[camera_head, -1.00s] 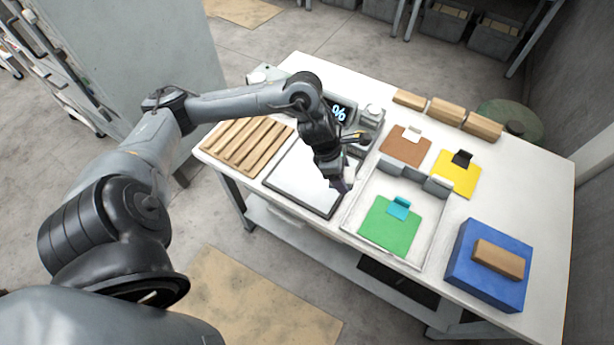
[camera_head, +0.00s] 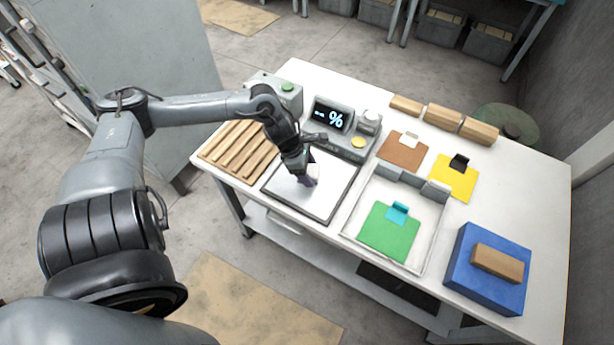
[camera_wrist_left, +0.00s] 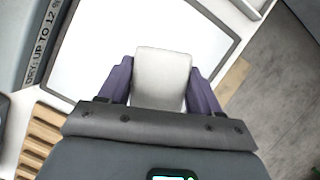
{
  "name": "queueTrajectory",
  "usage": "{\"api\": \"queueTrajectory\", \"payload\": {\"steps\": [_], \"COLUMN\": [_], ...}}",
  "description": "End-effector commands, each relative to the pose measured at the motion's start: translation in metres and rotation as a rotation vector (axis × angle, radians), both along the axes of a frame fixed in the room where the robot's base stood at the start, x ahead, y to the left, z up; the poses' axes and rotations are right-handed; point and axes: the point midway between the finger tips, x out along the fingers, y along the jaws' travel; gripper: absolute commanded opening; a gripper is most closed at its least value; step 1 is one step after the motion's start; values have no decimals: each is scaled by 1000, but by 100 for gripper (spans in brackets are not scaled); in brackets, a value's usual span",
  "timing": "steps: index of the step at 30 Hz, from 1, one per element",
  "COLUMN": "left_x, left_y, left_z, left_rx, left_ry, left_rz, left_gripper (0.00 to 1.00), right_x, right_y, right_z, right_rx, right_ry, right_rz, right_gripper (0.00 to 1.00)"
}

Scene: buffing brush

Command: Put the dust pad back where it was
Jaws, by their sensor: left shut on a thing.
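My left gripper (camera_head: 308,180) is shut on a pale, off-white block (camera_wrist_left: 162,78), with one dark purple finger on each side of it in the left wrist view. In the head view the gripper points down over the white, dark-framed plate (camera_head: 327,201); I cannot tell whether the block touches it. No label marks which thing is the dust pad. A green pad (camera_head: 388,236) with a teal clip lies in the white tray (camera_head: 349,226). A brown pad (camera_head: 400,153) with a white clip and a yellow pad (camera_head: 455,182) with a black clip lie behind the tray. My right gripper is not in view.
A slatted wooden rack (camera_head: 237,151) lies left of the plate. A grey unit with a "%" display (camera_head: 331,117) stands behind it. A blue block (camera_head: 490,285) carrying a tan block (camera_head: 497,263) is at the front right. Several tan blocks (camera_head: 443,116) line the back edge.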

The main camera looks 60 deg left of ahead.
Motion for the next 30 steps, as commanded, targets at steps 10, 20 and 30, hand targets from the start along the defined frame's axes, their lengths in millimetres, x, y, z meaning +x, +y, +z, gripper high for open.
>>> {"api": "queueTrajectory", "payload": {"steps": [10, 20, 30], "left_x": [-2, -2, -2], "left_y": [5, 5, 5], "left_z": [-17, -43, -48], "left_rx": [-3, -1, 0], "left_ry": [-1, -2, 0], "left_rz": [1, 0, -1], "left_gripper": [39, 39, 65], "right_x": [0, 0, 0], "right_y": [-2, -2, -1], "right_z": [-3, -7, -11], "right_rx": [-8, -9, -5], "right_ry": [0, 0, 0], "right_rz": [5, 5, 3], "right_gripper": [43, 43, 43]}}
